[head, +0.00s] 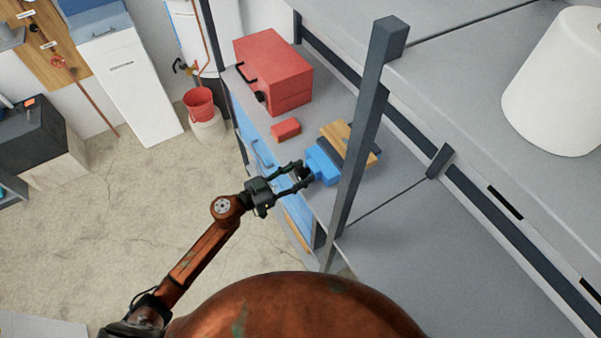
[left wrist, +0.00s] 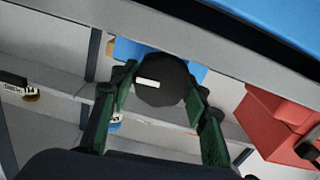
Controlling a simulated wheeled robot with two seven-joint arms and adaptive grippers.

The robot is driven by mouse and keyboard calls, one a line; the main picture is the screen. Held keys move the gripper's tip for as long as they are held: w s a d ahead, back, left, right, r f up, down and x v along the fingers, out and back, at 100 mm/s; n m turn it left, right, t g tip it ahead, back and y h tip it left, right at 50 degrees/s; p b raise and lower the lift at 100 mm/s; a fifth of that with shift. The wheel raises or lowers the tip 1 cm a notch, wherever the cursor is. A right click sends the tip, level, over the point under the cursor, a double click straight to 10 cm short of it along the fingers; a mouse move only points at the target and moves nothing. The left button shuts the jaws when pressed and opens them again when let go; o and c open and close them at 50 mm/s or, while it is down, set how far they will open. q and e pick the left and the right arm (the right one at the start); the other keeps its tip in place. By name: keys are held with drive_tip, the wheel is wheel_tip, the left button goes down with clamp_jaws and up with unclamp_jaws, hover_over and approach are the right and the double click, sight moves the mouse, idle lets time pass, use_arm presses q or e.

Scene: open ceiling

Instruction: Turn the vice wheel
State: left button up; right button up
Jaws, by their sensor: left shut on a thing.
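The blue vice (head: 323,165) sits on the grey bench, partly hidden behind a dark shelf post. Its dark round wheel (left wrist: 163,80), with a white mark on its face, shows in the left wrist view, with the blue vice body (left wrist: 128,48) behind it. My left gripper (head: 301,174) reaches in from the left at the bench edge. Its two green fingers (left wrist: 160,88) are shut on the wheel, one on each side of it. In the head view the wheel is small and mostly covered by the fingers. My right gripper is not in view.
A dark upright post (head: 362,130) stands close to the vice. A wooden block (head: 336,133) lies behind the vice. A small red box (head: 286,130) and a red toolbox (head: 272,72) are farther back on the bench. The floor (head: 130,210) at left is clear.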

use_arm(q)
drive_tip(key=c, duration=0.5)
drive_tip(key=shift+o, duration=0.2)
drive_tip(key=shift+m+p, duration=0.5)
drive_tip(key=shift+m, duration=0.1)
drive_tip(key=o, duration=1.2)
drive_tip(key=shift+c, duration=0.2)
drive_tip(key=v, duration=1.2)
